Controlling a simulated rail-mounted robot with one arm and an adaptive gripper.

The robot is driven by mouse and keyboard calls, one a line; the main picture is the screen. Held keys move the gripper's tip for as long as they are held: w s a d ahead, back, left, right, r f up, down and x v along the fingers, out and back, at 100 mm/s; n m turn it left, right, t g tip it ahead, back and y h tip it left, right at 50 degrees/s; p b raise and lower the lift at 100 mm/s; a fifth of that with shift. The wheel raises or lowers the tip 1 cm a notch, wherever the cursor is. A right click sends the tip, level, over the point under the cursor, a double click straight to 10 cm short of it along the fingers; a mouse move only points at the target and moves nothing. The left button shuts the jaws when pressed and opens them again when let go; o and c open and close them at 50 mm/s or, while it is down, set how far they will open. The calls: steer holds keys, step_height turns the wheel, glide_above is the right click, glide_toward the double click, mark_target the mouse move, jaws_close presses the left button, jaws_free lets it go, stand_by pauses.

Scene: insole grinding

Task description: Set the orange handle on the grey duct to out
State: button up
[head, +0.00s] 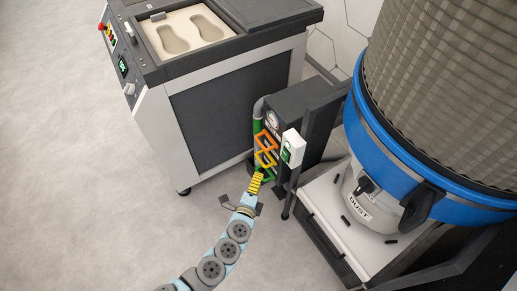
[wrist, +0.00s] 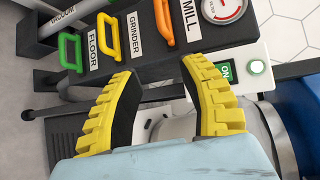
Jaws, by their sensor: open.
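The orange handle (head: 266,140) is the top one of three loop handles on a dark grey duct housing (head: 292,102), near a round gauge. In the wrist view the orange handle (wrist: 163,22) is at the top, between the labels GRINDER and MILL. A yellow handle (wrist: 108,37) and a green handle (wrist: 70,52) are to its left. My gripper (head: 256,179) is just below the handles in the head view. In the wrist view my gripper (wrist: 157,70) is open, its yellow ribbed fingers apart with no handle between them. The orange handle lies beyond the fingertips.
A white switch box (head: 292,148) with a green ON label is right of the handles. A blue-banded dust collector (head: 385,165) stands at right. A grinding machine (head: 235,100) with an insole tray is at upper left. The floor at left is clear.

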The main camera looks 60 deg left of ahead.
steer(key=s+a+y, duration=0.1)
steer(key=s+a, duration=0.1)
steer(key=a, duration=0.1)
steer(key=b, duration=0.2)
glide_toward(261, 143)
steer(key=shift+x, duration=0.9)
steer(key=shift+g, duration=0.3)
steer(key=shift+f+b+x, duration=0.1)
steer(key=shift+b+x, duration=0.9)
steer(key=shift+x, duration=1.1)
steer(key=shift+f+b+x, duration=0.15)
steer(key=shift+b+x, duration=0.85)
steer(key=shift+x, duration=1.15)
steer(key=shift+d, duration=0.1)
jaws_close()
